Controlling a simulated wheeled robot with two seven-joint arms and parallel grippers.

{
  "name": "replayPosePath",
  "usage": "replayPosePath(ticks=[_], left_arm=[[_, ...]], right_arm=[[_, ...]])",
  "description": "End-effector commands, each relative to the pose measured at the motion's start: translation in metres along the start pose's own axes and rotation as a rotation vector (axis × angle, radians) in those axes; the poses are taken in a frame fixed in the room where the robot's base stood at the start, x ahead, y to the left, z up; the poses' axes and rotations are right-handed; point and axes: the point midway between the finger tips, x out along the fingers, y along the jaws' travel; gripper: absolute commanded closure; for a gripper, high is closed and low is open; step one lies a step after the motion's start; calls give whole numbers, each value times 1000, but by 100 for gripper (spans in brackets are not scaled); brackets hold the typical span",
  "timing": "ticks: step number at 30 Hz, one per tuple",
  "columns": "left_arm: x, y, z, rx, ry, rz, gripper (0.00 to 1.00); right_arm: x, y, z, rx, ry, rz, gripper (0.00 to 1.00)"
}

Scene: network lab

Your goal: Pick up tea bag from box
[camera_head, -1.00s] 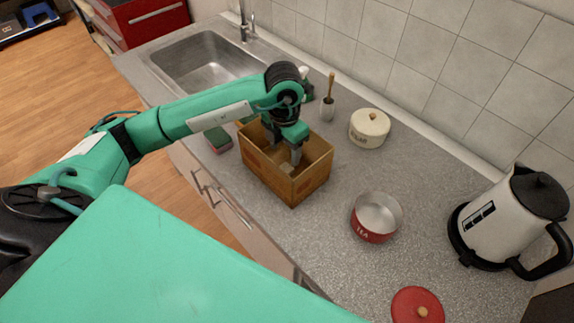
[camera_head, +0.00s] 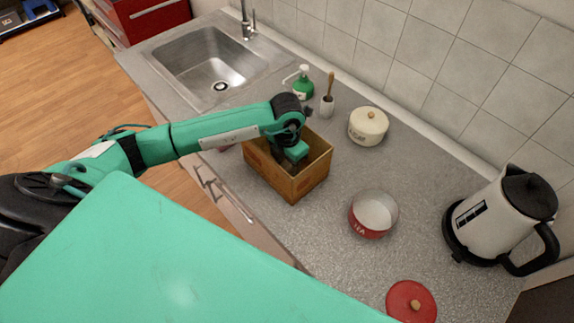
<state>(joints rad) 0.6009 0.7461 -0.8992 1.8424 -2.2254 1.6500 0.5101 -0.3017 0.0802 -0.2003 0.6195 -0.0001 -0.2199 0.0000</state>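The wooden box (camera_head: 295,187) stands open-topped on the counter, near its front edge. My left gripper (camera_head: 289,160) reaches down into the box from above. Its fingers are hidden by the box walls and the wrist, so I cannot see whether they are open or shut. No tea bag shows now; the inside of the box is mostly covered by my gripper and arm. My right gripper is not in view.
A red tin marked TEA (camera_head: 372,215) stands open right of the box, its red lid (camera_head: 411,301) nearer. A cream lidded pot (camera_head: 368,127), brush holder (camera_head: 327,107) and green soap bottle (camera_head: 303,86) stand behind. A kettle (camera_head: 492,218) is at right, the sink (camera_head: 205,65) at back left.

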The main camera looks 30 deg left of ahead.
Motion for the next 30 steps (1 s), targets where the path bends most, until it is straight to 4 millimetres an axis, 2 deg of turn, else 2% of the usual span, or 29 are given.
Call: replayPosePath(ticks=[1,6,17,22,26,30], left_arm=[[0,0,0,0,0,0,58],[0,0,0,0,0,0,88],[-1,0,0,0,-1,0,88],[-9,0,1,-1,-2,-1,88],[-26,1,1,1,-5,1,88],[-58,1,1,2,-7,2,88]], right_arm=[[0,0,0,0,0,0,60],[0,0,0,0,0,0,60],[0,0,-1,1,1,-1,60],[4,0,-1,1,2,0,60],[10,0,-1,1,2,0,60],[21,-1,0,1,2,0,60]])
